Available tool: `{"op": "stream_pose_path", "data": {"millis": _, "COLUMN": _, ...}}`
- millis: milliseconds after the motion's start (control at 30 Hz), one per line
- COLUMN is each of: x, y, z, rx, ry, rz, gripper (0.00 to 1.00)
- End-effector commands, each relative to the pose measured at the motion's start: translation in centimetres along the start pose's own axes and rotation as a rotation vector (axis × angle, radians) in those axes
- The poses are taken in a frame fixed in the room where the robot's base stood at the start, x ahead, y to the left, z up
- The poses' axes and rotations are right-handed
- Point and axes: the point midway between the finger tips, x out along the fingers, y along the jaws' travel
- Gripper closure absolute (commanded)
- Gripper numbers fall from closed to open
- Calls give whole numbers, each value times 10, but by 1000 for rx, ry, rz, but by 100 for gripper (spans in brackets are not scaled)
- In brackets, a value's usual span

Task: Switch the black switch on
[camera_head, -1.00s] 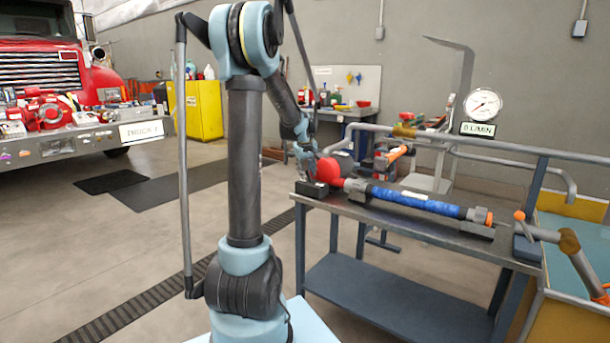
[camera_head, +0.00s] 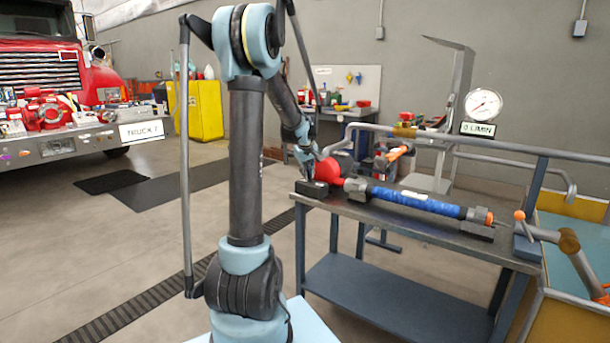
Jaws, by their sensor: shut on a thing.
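The black switch (camera_head: 312,189) is a small dark box at the near left corner of the metal table. My gripper (camera_head: 308,177) comes down onto it from above, its fingers shut at the top of the box. The fingertips are small and dark here, so the exact contact and the switch's position are hard to see. A red ball-shaped part (camera_head: 328,171) sits just right of my gripper. A blue hose tool (camera_head: 415,200) lies along the table to the right of it.
The metal table (camera_head: 400,226) has a lower shelf. Pipe rails (camera_head: 480,143) run behind the tool. A round gauge (camera_head: 483,104) labelled "0 L/MIN" stands at the back right. An orange-tipped lever (camera_head: 520,216) is at the table's right end. Open floor lies to the left.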

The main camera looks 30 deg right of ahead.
Motion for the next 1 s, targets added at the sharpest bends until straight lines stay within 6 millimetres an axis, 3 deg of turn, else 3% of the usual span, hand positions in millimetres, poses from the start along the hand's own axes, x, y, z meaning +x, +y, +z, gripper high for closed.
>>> {"op": "stream_pose_path", "data": {"millis": 267, "x": -4, "y": 4, "z": 6, "rx": 54, "ry": 105, "rz": -51, "gripper": 100}}
{"op": "stream_pose_path", "data": {"millis": 1000, "x": -11, "y": 22, "z": 35, "rx": 291, "ry": 619, "rz": -296, "gripper": 100}}
